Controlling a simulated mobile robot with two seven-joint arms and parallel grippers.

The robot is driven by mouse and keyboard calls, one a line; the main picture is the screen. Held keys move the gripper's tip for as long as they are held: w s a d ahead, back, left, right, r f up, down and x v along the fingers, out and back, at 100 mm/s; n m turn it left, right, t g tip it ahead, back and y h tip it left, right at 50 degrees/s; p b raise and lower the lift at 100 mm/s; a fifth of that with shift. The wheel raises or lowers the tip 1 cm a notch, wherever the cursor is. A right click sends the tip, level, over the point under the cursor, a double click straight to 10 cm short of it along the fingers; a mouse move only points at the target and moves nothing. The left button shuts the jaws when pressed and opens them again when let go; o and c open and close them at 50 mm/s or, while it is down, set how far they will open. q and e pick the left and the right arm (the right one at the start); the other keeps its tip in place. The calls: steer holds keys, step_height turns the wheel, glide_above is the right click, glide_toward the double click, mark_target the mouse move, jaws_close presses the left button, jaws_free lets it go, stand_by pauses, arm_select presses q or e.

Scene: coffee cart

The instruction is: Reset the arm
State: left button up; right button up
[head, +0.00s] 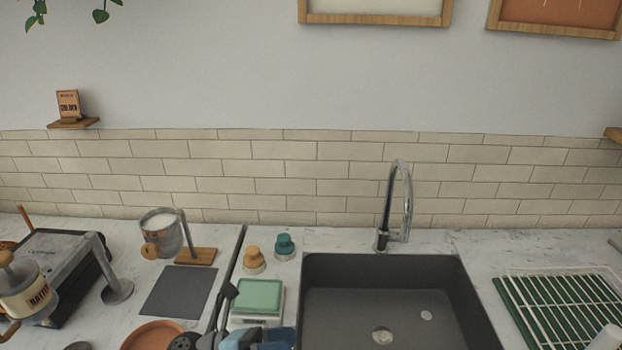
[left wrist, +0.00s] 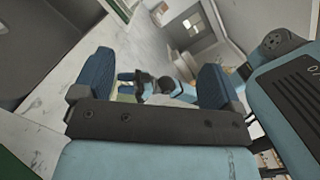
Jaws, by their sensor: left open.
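My left gripper (left wrist: 156,82) shows in the left wrist view with its two blue-padded fingers wide apart. It is open. Between and beyond the fingers are dark and blue parts, and I cannot tell whether the gap is fully empty. In the head view, dark and blue parts of my own arm come up at the bottom edge, in front of a green-topped scale (head: 258,296). The fingertips are not clear there. My right gripper cannot be made out in either view.
A dark sink (head: 385,300) with a chrome faucet (head: 398,200) is at the centre right. A drying rack (head: 560,305) lies at the right. An orange-knobbed tamper (head: 254,258) and a teal one (head: 284,246) stand behind the scale. A glass server (head: 160,232) and coffee gear (head: 30,285) are at the left.

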arm_select(q)
steer(key=a+f+n+t+y, duration=0.3)
steer(key=n+t+y, duration=0.15)
steer(key=n, duration=0.55)
steer(key=s+a+f+n+t+y+p, duration=0.1)
steer(key=a+f+n+t+y, duration=0.2)
steer(key=n+t, duration=0.5)
steer(key=a+f+n+t+y, duration=0.3)
steer(key=a+n+y, duration=0.1)
steer(key=n, duration=0.8)
steer(key=s+a+f+n+g+y, duration=0.2)
steer(key=s+f+n+g, duration=0.1)
steer(key=s+f+n, duration=0.2)
steer(key=s+a+f+n+g+y, duration=0.2)
steer(key=s+f+n+g+y, duration=0.1)
steer(key=s+f+n, duration=0.3)
steer(key=shift+a+f+p, duration=0.25)
steer(key=shift+f+p, duration=0.05)
steer(key=shift+f, duration=0.15)
